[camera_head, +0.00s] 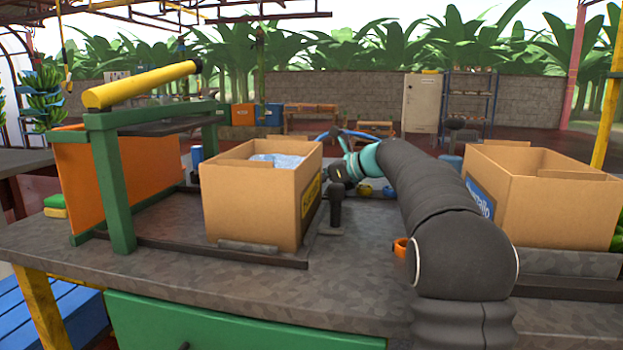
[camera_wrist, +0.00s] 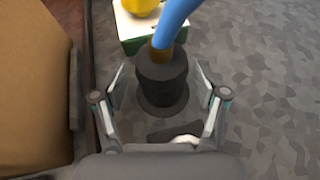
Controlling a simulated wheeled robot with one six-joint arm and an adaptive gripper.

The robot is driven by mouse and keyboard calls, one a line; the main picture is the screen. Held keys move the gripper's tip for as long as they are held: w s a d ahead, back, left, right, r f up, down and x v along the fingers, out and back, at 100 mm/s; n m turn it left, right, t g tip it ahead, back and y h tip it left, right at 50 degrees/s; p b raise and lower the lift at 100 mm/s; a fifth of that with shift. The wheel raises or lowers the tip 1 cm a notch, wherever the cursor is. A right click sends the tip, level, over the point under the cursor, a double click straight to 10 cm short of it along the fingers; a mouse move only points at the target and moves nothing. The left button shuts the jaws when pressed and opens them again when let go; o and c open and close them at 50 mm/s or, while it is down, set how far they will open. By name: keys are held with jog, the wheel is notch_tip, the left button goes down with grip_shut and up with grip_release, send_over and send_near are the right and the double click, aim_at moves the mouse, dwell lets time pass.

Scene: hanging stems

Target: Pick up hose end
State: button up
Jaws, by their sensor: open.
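The hose end shows in the wrist view as a blue hose (camera_wrist: 174,20) with a brown-brass collar (camera_wrist: 161,51) at its lower end. The collar meets the top of a dark round holder (camera_wrist: 161,80) on the grey worktop. My gripper (camera_wrist: 160,82) is open, with one finger on each side of the dark holder and visible gaps between. Nothing is held. In the head view, a thin arc of blue hose (camera_head: 352,133) shows near the far end of my arm. My gripper is small and partly hidden there, beside the left cardboard box.
A cardboard box (camera_head: 247,208) stands left of my gripper; its side also fills the wrist view's left (camera_wrist: 30,90). Another box (camera_head: 552,208) stands right of my arm. An orange cup (camera_head: 401,247) is nearby. A yellow item (camera_wrist: 140,6) sits on a white-green block (camera_wrist: 133,30) beyond the holder.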

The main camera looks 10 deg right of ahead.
jog(key=c, duration=1.3)
jog(key=shift+o, duration=0.2)
jog(key=shift+r, duration=0.15)
